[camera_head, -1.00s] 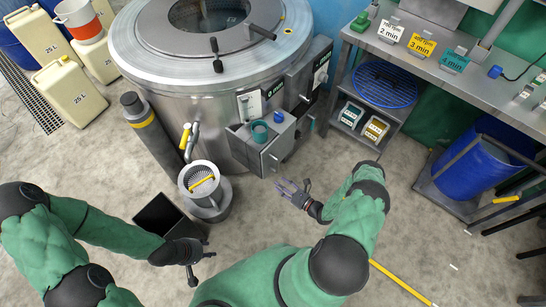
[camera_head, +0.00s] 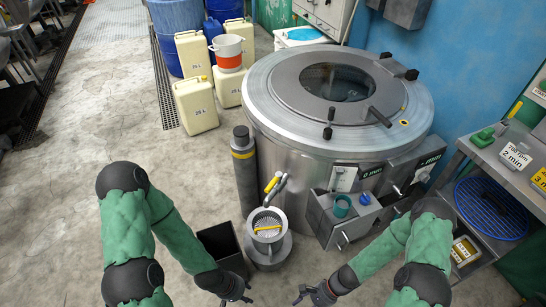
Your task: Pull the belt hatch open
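The large round steel drum (camera_head: 275,120) stands at centre right, its round glazed lid closed. A grey box (camera_head: 325,222) with a small bar handle juts from its lower front. I cannot tell for certain which panel is the belt hatch. My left gripper (camera_head: 246,291) is open and empty, low in the picture beside the black bin. My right gripper (camera_head: 300,293) is open and empty, in front of and below the grey box, apart from it.
A black open bin (camera_head: 217,239) and a steel strainer pot (camera_head: 267,228) stand close in front of my grippers. A dark post (camera_head: 244,165) stands left of the drum. A steel table (camera_head: 500,175) with a blue rack is at right. Open floor lies left.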

